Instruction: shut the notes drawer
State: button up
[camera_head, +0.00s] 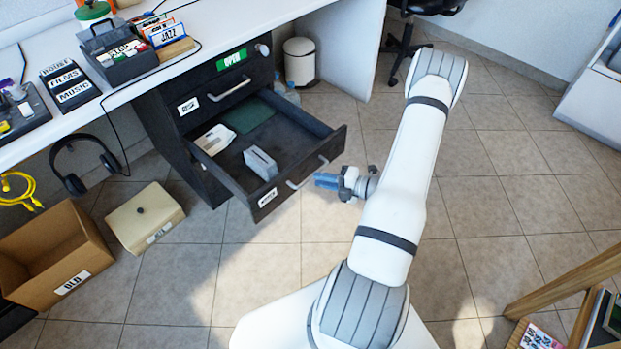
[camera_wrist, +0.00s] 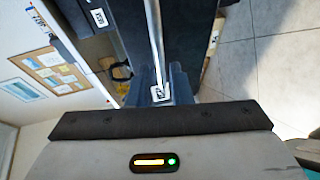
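The notes drawer (camera_head: 232,180) is the lower drawer of the dark cabinet and is pulled far out. The label (camera_head: 268,197) on its front is too small to read for certain. Its bar handle (camera_head: 307,173) is on the front face and also shows as a long bar in the wrist view (camera_wrist: 154,35). My gripper (camera_head: 322,181) is just in front of the handle, fingers pointing at the drawer front. In the wrist view my gripper's blue fingers (camera_wrist: 163,88) stand slightly apart with a white label showing between them. Contact with the handle cannot be told.
Inside the drawer lie a grey box (camera_head: 261,163), a white item (camera_head: 215,139) and a green sheet (camera_head: 249,120). The drawer above (camera_head: 226,92) is shut. A cardboard box (camera_head: 48,255) and a beige box (camera_head: 145,217) stand on the floor at left.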

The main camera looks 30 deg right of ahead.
aim_at(310, 177)
jog(key=shift+b+x, duration=0.45)
jog(key=shift+x, duration=1.8)
jog(key=shift+c, duration=0.3)
grip_shut()
